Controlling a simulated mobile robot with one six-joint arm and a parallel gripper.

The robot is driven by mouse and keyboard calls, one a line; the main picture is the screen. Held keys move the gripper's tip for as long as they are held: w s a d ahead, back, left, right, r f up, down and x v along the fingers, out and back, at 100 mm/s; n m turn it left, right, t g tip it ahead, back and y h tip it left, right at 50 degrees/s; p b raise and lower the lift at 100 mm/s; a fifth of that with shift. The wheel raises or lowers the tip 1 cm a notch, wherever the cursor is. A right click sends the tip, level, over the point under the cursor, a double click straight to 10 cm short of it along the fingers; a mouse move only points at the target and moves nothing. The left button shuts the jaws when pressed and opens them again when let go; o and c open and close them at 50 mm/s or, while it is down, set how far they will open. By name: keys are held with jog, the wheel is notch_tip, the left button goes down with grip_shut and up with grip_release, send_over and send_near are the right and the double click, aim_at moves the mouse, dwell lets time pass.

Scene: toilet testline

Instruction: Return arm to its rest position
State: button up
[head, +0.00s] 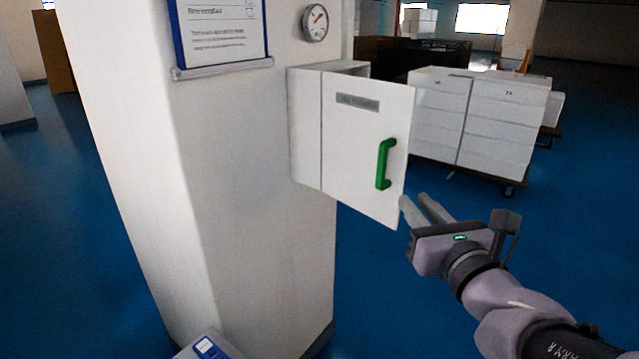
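My gripper (420,206) is at the lower right in the head view, at the end of my arm reaching in from the bottom right corner. Its two fingers are apart, with nothing seen between them. The fingertips are close to the lower right corner of a white cabinet door (350,150); I cannot tell whether they touch it. The door has a green handle (384,164) and a grey label, and the gripper is below and right of the handle. The door stands partly open from the white cabinet (306,130) on the pillar.
The white pillar (230,240) carries a clipboard (222,30) and a round gauge (315,22). White boxes (485,120) are stacked on a cart behind the door. A grey object with a blue patch (206,347) is at the bottom edge.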

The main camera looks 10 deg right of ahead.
jog(key=s+a+f+n+g+y, duration=0.2)
jog(key=s+a+n+g+y, duration=0.15)
jog(key=a+n, duration=0.4)
jog(key=s+a+f+n+g+y, duration=0.2)
jog(key=s+a+n+y, duration=0.15)
jog(key=a+n, duration=0.4)
jog(key=s+a+f+n+g+h, duration=0.1)
jog(key=s+a+f+n+g, duration=0.5)
jog(key=s+n, duration=0.3)
jog(key=s+d+f+n+h, duration=0.3)
jog(key=d+n+h, duration=0.1)
jog(key=d+n, duration=0.3)
jog(key=shift+s+d+g+h, duration=0.2)
jog(key=shift+d+g+h, duration=0.1)
jog(key=shift+g, duration=0.05)
